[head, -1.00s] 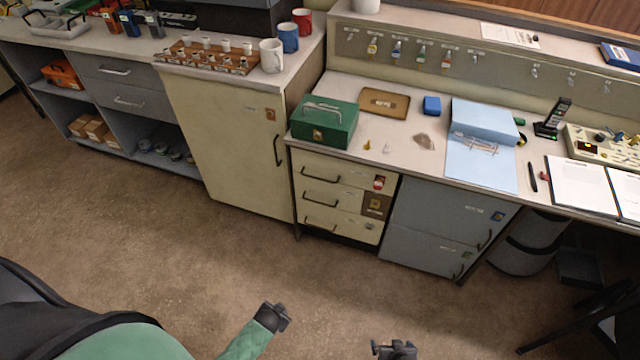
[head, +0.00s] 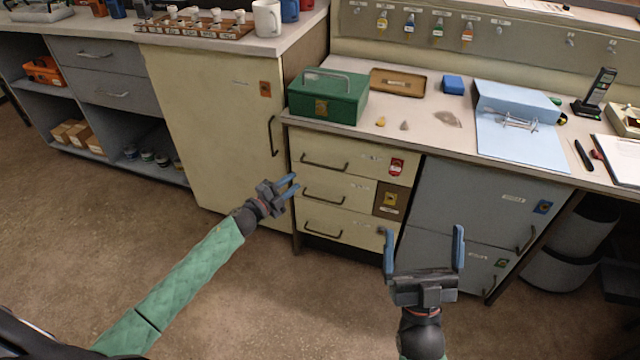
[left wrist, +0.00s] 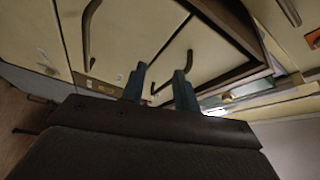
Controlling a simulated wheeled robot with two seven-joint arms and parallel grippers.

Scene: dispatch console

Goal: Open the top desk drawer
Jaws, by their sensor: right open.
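The top desk drawer (head: 350,157) is the uppermost of three cream drawers under the desk, with a dark bar handle (head: 325,166) and a red tag at its right. It looks closed. My left gripper (head: 296,184) is open and empty, its blue fingers pointing right in front of the drawer stack's left edge, lower than the top handle. In the left wrist view, the parted fingers (left wrist: 159,82) face cream fronts with dark bar handles; which handle is which I cannot tell. My right gripper (head: 424,232) is open and empty in front of the grey cabinet.
A tall cream cabinet (head: 215,120) with its own handle stands left of the drawers. A green cash box (head: 328,97) sits on the desk above them. A grey two-door cabinet (head: 480,200) is to the right. The floor in front is clear.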

